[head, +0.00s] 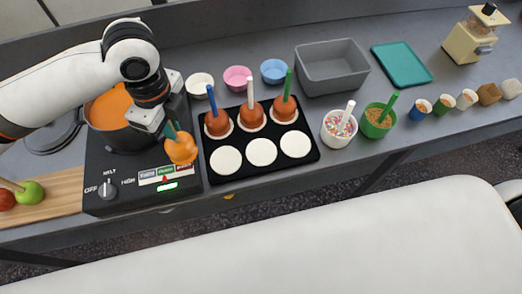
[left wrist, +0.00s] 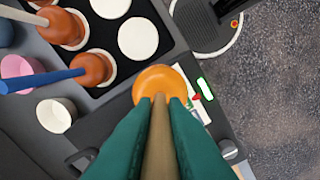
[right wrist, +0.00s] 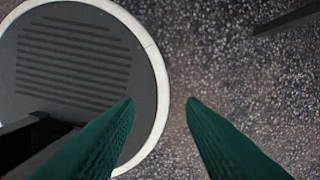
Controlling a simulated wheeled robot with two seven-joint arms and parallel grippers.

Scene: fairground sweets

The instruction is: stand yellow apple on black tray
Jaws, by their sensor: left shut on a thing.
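My left gripper (head: 172,131) is shut on the tan stick (left wrist: 160,135) of an apple coated in glossy orange-yellow (head: 181,149). The apple hangs below the fingers, above the front right of the cooker, left of the black tray (head: 208,181). It also shows in the left wrist view (left wrist: 160,82). The black tray carries white round papers in two rows. The back row holds brown-coated apples with blue, white and green sticks. The front row's papers, such as the left one (head: 226,160), are bare. My right gripper (right wrist: 163,103) is open and empty over the floor.
The cooker (head: 108,178) carries a pot of orange coating (head: 107,108). A green apple (head: 31,193) is on a wooden board (head: 60,204). Behind the tray are small bowls and a grey bin (head: 331,68). Cups of sprinkles (head: 338,128) and crumbs (head: 377,121) stand to the right.

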